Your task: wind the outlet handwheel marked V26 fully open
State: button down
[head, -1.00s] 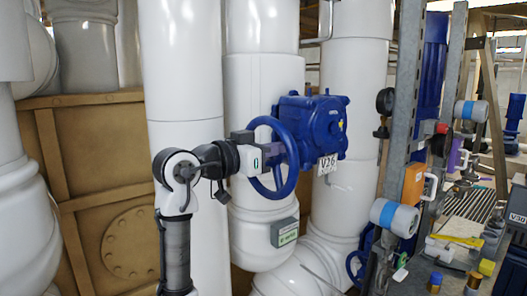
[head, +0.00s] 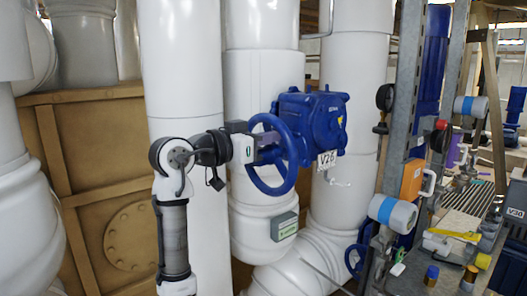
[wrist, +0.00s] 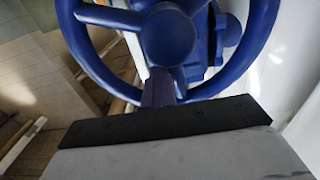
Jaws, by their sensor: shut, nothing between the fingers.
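The blue outlet handwheel (head: 286,181) stands on edge at the front of a blue valve body (head: 322,118), with a white V26 tag (head: 327,159) on its right. My gripper (head: 274,139) reaches the wheel from the left. In the wrist view the wheel's hub (wrist: 167,38), spokes and rim (wrist: 96,68) fill the top. My gripper's dark fingers (wrist: 158,84) are together with nothing between them, overlapping the lower rim beside a spoke. I cannot tell whether they touch the wheel. The fingertips' far side is hidden.
Large white pipes (head: 186,60) stand behind the wheel and my arm. A metal upright (head: 405,100) with fittings stands to the right, near a bench of loose parts. A tan panel (head: 95,160) is at the left.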

jog(key=shift+w+a+r, duration=0.2)
jog(key=shift+w+a, duration=0.1)
jog(key=shift+w, duration=0.05)
jog(key=shift+w+a, duration=0.45)
jog(key=shift+w, duration=0.25)
jog(key=shift+w+a, duration=0.1)
jog(key=shift+w+a+f, duration=0.35)
jog(key=shift+w+a, duration=0.1)
jog(key=shift+w, duration=0.15)
